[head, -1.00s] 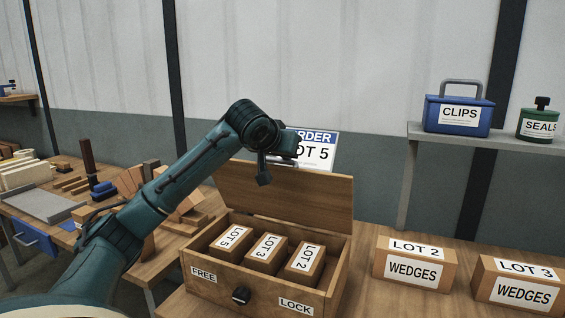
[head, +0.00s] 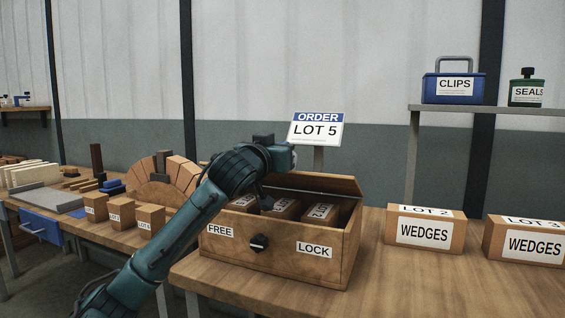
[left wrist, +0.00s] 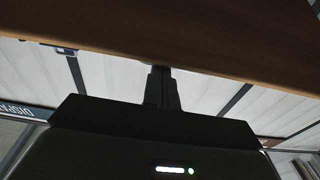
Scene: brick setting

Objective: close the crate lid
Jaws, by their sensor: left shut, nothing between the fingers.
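The front stays open, with several labelled boxes (head: 320,212) showing inside. My left gripper (head: 265,202) is shut and empty, pointing down at the left part of the lid, partly hidden by its own wrist. In the left wrist view the shut fingers (left wrist: 161,72) reach a brown wooden surface, probably the lid; contact is unclear. My right gripper is out of view.
The ORDER LOT 5 sign (head: 316,130) stands behind the crate. Wedge boxes LOT 2 (head: 425,228) and LOT 3 (head: 525,240) stand to the right. A side bench (head: 50,215) at left holds bricks and small boxes. The table between crate and LOT 2 is clear.

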